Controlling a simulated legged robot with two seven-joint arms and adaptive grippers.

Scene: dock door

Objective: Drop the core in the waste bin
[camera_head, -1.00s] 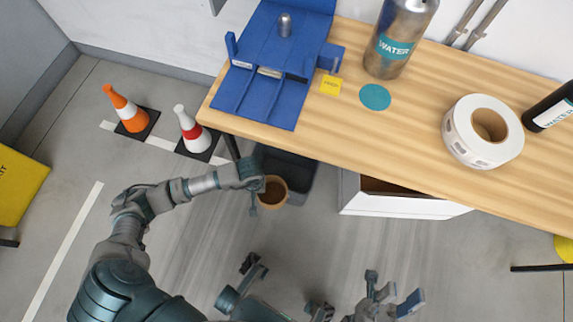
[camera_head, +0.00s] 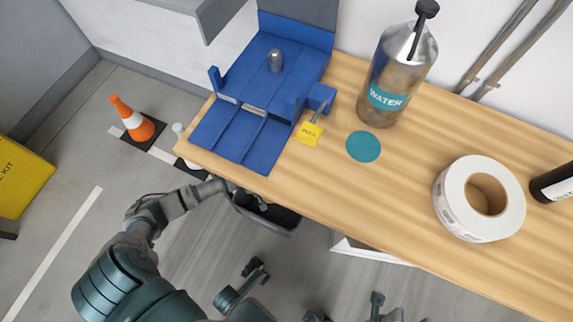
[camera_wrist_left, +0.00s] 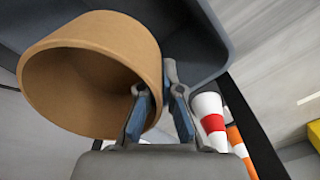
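The core is a brown cardboard tube (camera_wrist_left: 95,75), seen in the left wrist view with its open end toward the camera. My left gripper (camera_wrist_left: 160,105) has one finger inside the tube and one outside, shut on its wall. The dark waste bin (camera_wrist_left: 215,50) is behind and around the tube in that view; I cannot tell whether the tube is inside its rim. In the head view the bin (camera_head: 278,222) shows below the table's front edge, and my left gripper (camera_head: 258,198) is over it, partly hidden. The core is not distinguishable there. My right gripper (camera_head: 398,308) appears open and empty, cut off by the bottom edge.
The wooden table (camera_head: 330,215) overhangs part of the bin. It carries a blue fixture (camera_head: 235,140), a water bottle (camera_head: 390,85) and a white roll (camera_head: 450,205). An orange cone (camera_head: 135,118) stands on the floor at left. A white box (camera_head: 365,250) is under the table.

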